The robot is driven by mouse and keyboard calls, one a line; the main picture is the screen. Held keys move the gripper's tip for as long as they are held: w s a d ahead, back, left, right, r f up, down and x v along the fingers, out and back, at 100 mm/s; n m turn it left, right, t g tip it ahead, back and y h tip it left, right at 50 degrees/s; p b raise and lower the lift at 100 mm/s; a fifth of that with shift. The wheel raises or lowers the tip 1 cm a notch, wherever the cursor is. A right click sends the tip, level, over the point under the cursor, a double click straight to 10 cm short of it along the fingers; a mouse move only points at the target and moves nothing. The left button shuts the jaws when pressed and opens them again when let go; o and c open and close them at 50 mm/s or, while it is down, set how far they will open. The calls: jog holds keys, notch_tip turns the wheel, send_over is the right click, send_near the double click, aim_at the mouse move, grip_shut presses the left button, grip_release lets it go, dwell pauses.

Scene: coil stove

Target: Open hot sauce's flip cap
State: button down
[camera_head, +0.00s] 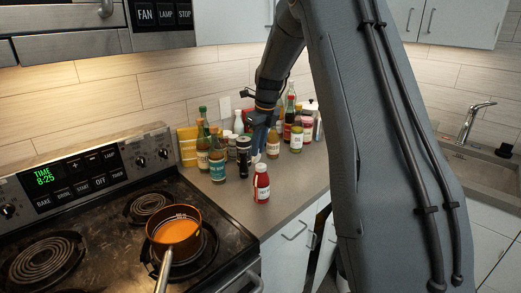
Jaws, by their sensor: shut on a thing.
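The hot sauce (261,186) is a small red bottle with a white label and a pale cap (261,168). It stands upright on the counter near its front edge, right of the stove. My gripper (257,157) reaches down from behind and above, its fingertips at the top of the bottle. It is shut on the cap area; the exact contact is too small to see. The cap looks to be in place on the bottle, and I cannot tell whether its lid is lifted.
Several bottles and jars crowd the counter (290,188) behind the hot sauce, including a teal-labelled bottle (217,166) and a green-lidded jar (296,139). An orange pot (174,232) sits on the stove at left. The counter around the hot sauce's front and right is clear.

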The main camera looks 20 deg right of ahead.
jog(key=shift+w+a+f+g+h+b, duration=0.3)
jog(key=shift+w+g+h+b, duration=0.2)
jog(key=shift+g, duration=0.4)
jog(key=shift+w+a+f+g+h+b, duration=0.15)
jog(key=shift+w+a+g+h+b, duration=0.2)
jog(key=shift+g, duration=0.55)
jog(key=shift+w+d, duration=0.1)
jog(key=c, duration=1.6)
grip_release()
jog(key=shift+w, duration=0.1)
jog(key=shift+c, duration=0.2)
jog(key=shift+r, duration=0.1)
jog(key=shift+r, duration=0.15)
notch_tip(320, 180, up, 8)
jog(key=w+b, duration=0.1)
jog(key=b, duration=0.2)
jog(key=shift+a+f, duration=0.25)
jog(key=shift+a, duration=0.05)
jog(key=shift+w, duration=0.1)
